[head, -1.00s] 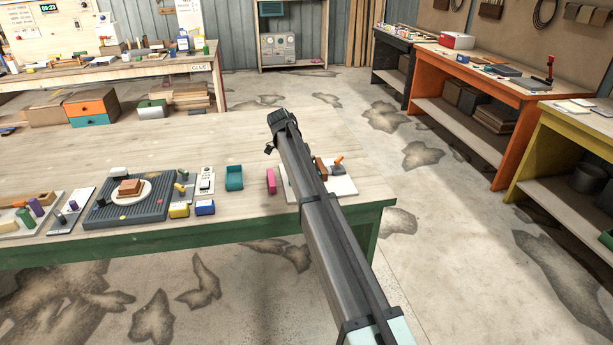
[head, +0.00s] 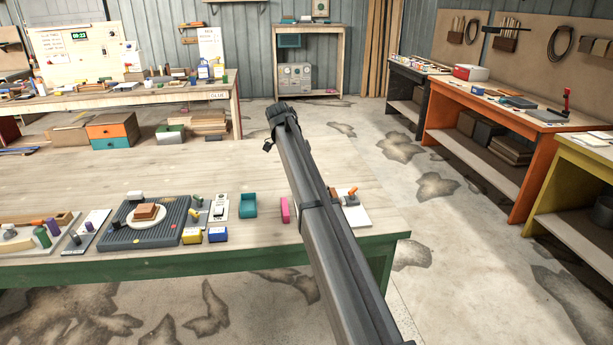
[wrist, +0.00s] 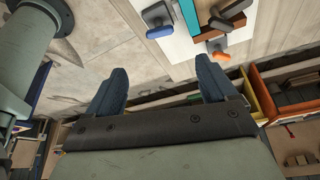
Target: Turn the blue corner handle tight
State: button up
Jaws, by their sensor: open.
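The blue handle (wrist: 160,31) shows in the wrist view on a grey block, on a white board (wrist: 186,48). An orange handle (wrist: 218,46) on a grey mount sits to its right on the same board. My gripper (wrist: 160,75) is open and empty, its two dark fingers apart. In the picture the blue handle lies above the gap between the fingers, not between them. In the head view the white board (head: 358,215) and orange handle (head: 352,191) show at the table's right end. My arm covers part of the board there, and the blue handle is hidden.
On the board stand a brown wooden piece and a teal strip (wrist: 190,15). A pink block (head: 285,209), a teal tray (head: 248,205) and a dark ribbed plate (head: 160,238) lie to the left on the table. The table's far middle (head: 180,170) is clear.

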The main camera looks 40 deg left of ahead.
jog(key=shift+c, duration=0.3)
jog(key=shift+w+d, duration=0.15)
jog(key=shift+w, duration=0.05)
jog(key=shift+c, duration=0.7)
jog(key=shift+m+g+y, duration=0.3)
jog(key=shift+m+g, duration=0.1)
jog(key=w+d, duration=0.1)
jog(key=d, duration=0.1)
jog(key=w+d+r, duration=0.1)
jog(key=w+d, duration=0.1)
jog(key=d, duration=0.1)
jog(key=w+d, duration=0.2)
jog(key=d, duration=0.1)
jog(key=shift+w+r, duration=0.1)
jog(key=shift+r, duration=0.1)
jog(key=c, duration=0.6)
jog(key=shift+o, duration=0.2)
jog(key=s+a+f+n+y, duration=0.1)
jog(key=f+n, duration=0.3)
jog(key=n, duration=0.2)
jog(key=a+f+n+g+y, duration=0.1)
jog(key=f+n, duration=0.4)
jog(key=n, duration=0.2)
jog(key=s+a+f+n+y, duration=0.1)
jog(key=f+n, duration=0.4)
jog(key=n, duration=0.1)
jog(key=shift+s+f+n, duration=0.15)
jog(key=shift+s+n, duration=0.15)
jog(key=shift+s, duration=0.05)
jog(key=shift+c, duration=0.3)
